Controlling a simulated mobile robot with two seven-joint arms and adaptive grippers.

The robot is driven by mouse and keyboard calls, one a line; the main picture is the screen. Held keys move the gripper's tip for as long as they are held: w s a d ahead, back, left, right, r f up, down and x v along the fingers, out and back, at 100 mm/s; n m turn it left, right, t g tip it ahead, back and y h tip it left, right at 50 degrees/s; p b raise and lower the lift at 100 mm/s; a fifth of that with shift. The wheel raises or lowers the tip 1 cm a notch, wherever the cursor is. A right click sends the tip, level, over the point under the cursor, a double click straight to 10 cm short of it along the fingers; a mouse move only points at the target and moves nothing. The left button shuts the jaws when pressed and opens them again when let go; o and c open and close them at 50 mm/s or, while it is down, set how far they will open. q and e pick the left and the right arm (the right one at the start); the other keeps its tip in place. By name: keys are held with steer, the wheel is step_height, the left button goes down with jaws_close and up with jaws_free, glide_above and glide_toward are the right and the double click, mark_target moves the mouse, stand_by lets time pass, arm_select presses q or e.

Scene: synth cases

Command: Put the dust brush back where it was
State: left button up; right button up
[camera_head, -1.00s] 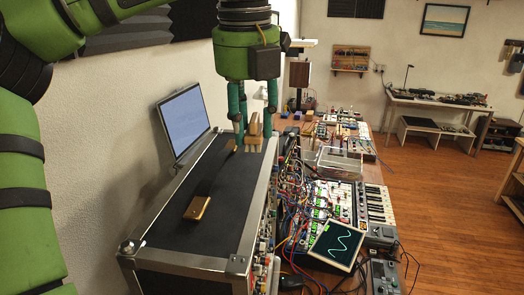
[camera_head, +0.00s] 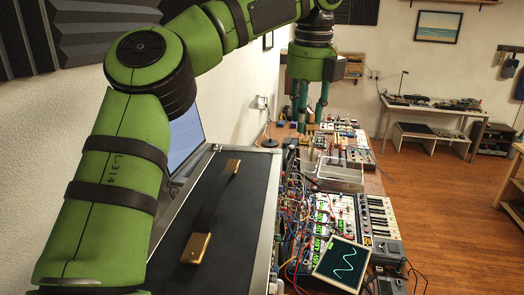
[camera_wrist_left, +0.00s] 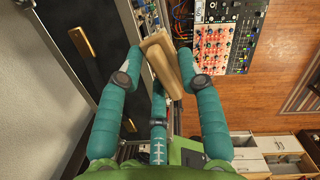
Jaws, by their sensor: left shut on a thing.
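My left gripper (camera_head: 312,112) hangs over the far end of the bench, beyond the black case. Its teal fingers are shut on the dust brush, a light wooden block (camera_wrist_left: 162,62) seen between the fingers in the left wrist view. The brush is held by its sides and is above the gear. In the head view the brush is hard to make out against the clutter, and its bristles cannot be told. My right gripper is in neither view.
The black case (camera_head: 235,215) has two brass-coloured pieces on its top, one near (camera_head: 196,249) and one far (camera_head: 232,166). Cabled modules (camera_head: 310,215), a clear bin (camera_head: 341,172), a keyboard (camera_head: 378,215) and a scope screen (camera_head: 341,261) crowd the bench. A laptop (camera_head: 186,136) stands left.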

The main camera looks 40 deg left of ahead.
arm_select(q)
glide_above(260, 164)
steer(key=f, duration=0.6)
steer(key=shift+s+d, duration=0.15)
steer(key=shift+d, duration=0.05)
steer(key=shift+f, duration=2.05)
steer(key=shift+f, duration=0.2)
steer(key=o, duration=1.1)
steer(key=shift+r, duration=0.1)
step_height(260, 164, up, 12)
steer(key=s+d, duration=0.1)
steer(key=shift+d, duration=0.2)
steer(key=shift+s, duration=0.1)
